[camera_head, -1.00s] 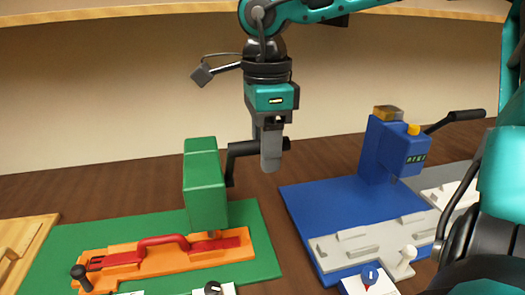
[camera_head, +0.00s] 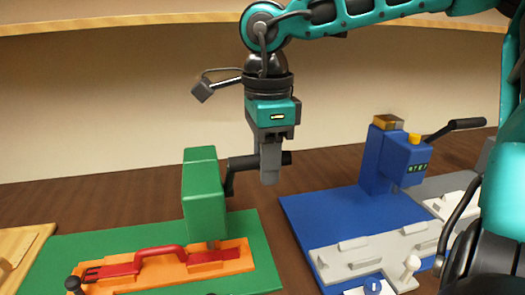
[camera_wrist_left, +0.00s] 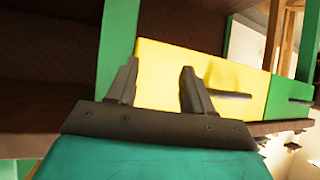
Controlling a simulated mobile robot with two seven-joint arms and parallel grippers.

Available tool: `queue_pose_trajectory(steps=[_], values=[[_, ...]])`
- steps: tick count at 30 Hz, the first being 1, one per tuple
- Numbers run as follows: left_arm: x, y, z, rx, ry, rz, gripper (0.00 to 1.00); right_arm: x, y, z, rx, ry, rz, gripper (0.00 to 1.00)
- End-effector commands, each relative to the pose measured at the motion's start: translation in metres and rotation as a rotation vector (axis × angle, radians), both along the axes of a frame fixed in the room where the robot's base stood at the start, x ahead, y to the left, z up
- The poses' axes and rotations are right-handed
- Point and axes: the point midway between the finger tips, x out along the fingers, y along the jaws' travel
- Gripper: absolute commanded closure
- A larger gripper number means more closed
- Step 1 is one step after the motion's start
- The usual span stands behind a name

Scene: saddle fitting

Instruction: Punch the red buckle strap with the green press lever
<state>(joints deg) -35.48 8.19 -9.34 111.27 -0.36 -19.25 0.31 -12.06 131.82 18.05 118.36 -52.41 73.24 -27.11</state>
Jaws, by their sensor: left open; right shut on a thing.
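The green press (camera_head: 203,195) stands upright on a green base. Its dark lever (camera_head: 236,165) sticks out to the right, roughly level. My right gripper (camera_head: 269,172) points down and is shut on the lever near its outer end. The red buckle strap (camera_head: 160,256) lies in the orange holder (camera_head: 235,265), its right part under the press head. The punch tip is close above the strap; I cannot tell whether they touch. My left gripper (camera_wrist_left: 158,88) shows only in the left wrist view, open and empty, away from the press.
A blue press (camera_head: 388,160) with a black handle stands on a blue base to the right, with grey fixtures (camera_head: 370,255) in front. A wooden board (camera_head: 20,250) lies at the left. In the left wrist view, a yellow panel (camera_wrist_left: 235,85) and green posts are beyond the left gripper.

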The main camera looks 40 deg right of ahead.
Motion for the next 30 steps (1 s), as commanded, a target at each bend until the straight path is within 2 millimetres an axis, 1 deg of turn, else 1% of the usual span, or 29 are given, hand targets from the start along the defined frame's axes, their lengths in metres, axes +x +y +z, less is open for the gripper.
queue_pose_trajectory(steps=[1,3,14,24,30], values=[[-0.001,0.0,-0.007,0.0,0.001,0.0,0.49,-0.004,0.002,-0.007,0.002,0.006,0.001,0.87],[-0.002,0.0,-0.01,-0.001,0.004,0.0,0.49,-0.006,0.003,-0.009,0.002,0.006,0.0,0.87],[-0.004,0.0,-0.012,0.0,0.01,0.001,0.49,-0.008,0.004,-0.009,0.002,0.007,0.001,0.87],[-0.004,0.0,-0.029,0.0,0.01,0.001,0.49,-0.019,0.01,-0.024,0.002,0.008,0.001,0.87],[-0.004,0.0,-0.033,0.003,0.012,-0.001,0.49,-0.022,0.011,-0.026,0.002,0.008,0.0,0.87]])
